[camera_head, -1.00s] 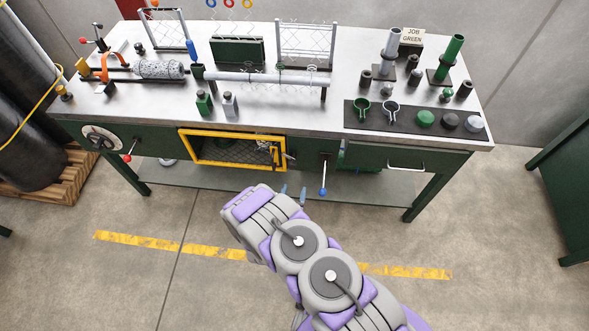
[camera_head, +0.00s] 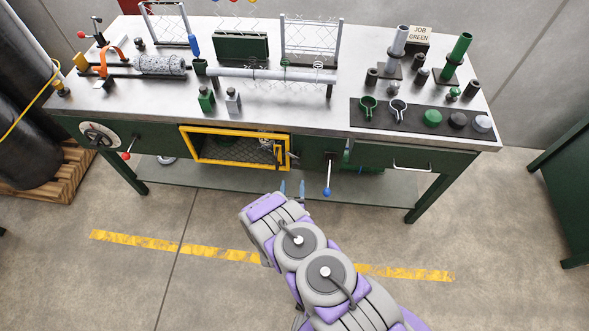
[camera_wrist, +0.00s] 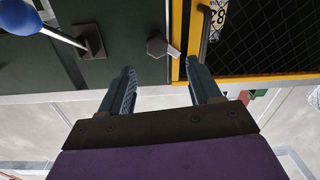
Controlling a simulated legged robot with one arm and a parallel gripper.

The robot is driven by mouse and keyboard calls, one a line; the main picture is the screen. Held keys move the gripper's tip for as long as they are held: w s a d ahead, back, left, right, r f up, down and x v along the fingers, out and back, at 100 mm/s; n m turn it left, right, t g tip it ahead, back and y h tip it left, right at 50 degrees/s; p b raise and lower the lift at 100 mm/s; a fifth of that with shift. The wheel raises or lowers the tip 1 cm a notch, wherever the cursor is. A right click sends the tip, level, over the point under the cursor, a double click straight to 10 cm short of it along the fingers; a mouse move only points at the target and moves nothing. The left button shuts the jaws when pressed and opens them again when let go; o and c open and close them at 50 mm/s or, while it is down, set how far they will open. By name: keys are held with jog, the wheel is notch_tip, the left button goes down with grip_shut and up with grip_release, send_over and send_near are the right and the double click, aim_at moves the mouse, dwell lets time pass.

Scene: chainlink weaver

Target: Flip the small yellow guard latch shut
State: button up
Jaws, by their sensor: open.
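The yellow-framed guard (camera_head: 235,165) with a dark mesh window is on the bench front; its frame also shows at upper right in the wrist view (camera_wrist: 178,30). A small yellow piece at its right edge (camera_head: 279,150) looks like the latch, but its position is too small to tell. In the wrist view a grey hexagonal piece with a pale tip (camera_wrist: 158,46) sits beside the frame. My gripper (camera_head: 292,188) is open and empty, below and in front of the guard's right edge. Its two blue-grey fingers straddle the area below the hexagonal piece in the wrist view (camera_wrist: 160,70), apparently without contact.
A lever with a blue knob (camera_head: 327,190) hangs just right of my gripper; it is at upper left in the wrist view (camera_wrist: 55,30). A red-knobbed lever (camera_head: 126,155) is at the bench's left. A drawer handle (camera_head: 412,167) is farther right. The floor before the bench is clear.

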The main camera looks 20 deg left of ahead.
aim_at(295, 166)
jog(key=x, duration=0.2)
jog(key=b+x, duration=0.1)
jog(key=x, duration=0.2)
jog(key=d+x, duration=0.1)
jog(key=x, duration=0.2)
jog(key=shift+w+r, duration=0.15)
jog(key=shift+w+a, duration=0.25)
jog(key=shift+a, duration=0.35)
jog(key=shift+d, duration=0.35)
jog(key=c, duration=0.5)
jog(key=shift+a, duration=0.1)
jog(key=c, duration=0.5)
jog(key=shift+c, duration=0.2)
jog(key=shift+n, duration=0.4)
jog(key=n, duration=0.2)
jog(key=shift+n, duration=0.3)
jog(key=shift+a+n, duration=0.15)
jog(key=shift+n, duration=1.75)
jog(key=shift+s, duration=0.1)
